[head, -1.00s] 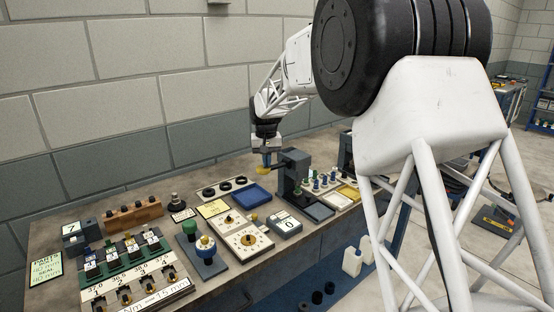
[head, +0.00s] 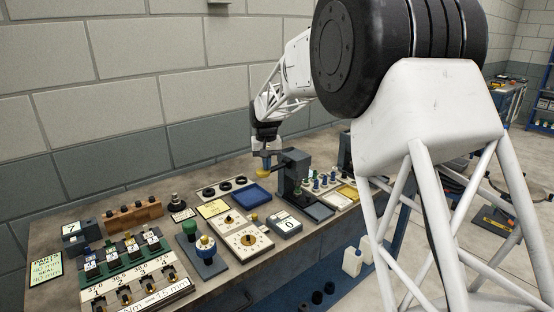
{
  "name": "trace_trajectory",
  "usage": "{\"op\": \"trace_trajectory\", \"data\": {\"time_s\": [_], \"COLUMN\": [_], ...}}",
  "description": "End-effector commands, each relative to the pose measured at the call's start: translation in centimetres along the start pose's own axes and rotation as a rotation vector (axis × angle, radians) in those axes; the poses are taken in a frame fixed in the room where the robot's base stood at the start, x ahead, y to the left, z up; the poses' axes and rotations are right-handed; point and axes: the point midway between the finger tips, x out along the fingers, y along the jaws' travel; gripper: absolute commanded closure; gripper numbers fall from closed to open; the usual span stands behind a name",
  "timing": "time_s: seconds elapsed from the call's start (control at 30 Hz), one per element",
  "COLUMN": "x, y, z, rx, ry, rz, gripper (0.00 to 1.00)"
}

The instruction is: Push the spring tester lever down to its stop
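The spring tester (head: 294,172) is a dark grey block-like stand on the bench. Its lever (head: 277,170) reaches out to the left and ends in a yellow knob (head: 263,174). My gripper (head: 266,165) points down from above, with its tips at or just over the yellow knob. At this size I cannot tell whether the tips touch the knob or whether the fingers are open or shut.
A blue tray (head: 257,195) lies below and left of the lever. A cream dial plate (head: 246,238) is to the left, and a rack of small pegs (head: 318,183) is to the right. The wall is close behind.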

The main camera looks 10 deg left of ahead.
Motion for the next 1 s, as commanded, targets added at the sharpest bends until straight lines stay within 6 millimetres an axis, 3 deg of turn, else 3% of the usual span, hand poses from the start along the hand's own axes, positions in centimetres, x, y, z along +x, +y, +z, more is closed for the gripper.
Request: {"op": "trace_trajectory", "data": {"time_s": [1.0], "x": [1.3], "y": [0.0], "z": [0.0], "rx": [0.000], "ry": [-0.001], "rz": [0.000], "gripper": [1.00]}}
